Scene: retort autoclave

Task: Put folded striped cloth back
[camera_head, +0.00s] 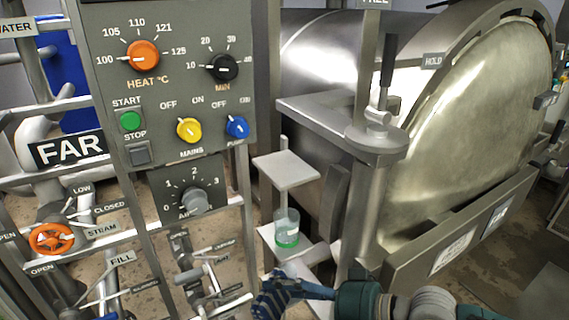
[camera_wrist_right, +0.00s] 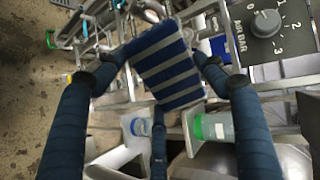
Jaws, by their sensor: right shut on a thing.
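The folded cloth (camera_wrist_right: 168,66), dark blue with grey stripes, shows in the right wrist view between the fingertips of my right gripper (camera_wrist_right: 162,62). The gripper is shut on it, with two blue-wrapped fingers at its sides and a third below. The cloth is off any surface as far as I can see. In the head view my right gripper (camera_head: 272,293) is at the bottom centre, in front of the small shelves; the cloth is hard to tell from the dark blue fingers there. My left gripper is in neither view.
A clear container with green at its base (camera_head: 287,230) stands on a lower white shelf, beneath an upper white plate (camera_head: 286,170). The control panel (camera_head: 170,75) rises at left, above pipes and an orange valve wheel (camera_head: 52,238). The large steel autoclave (camera_head: 470,130) fills the right.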

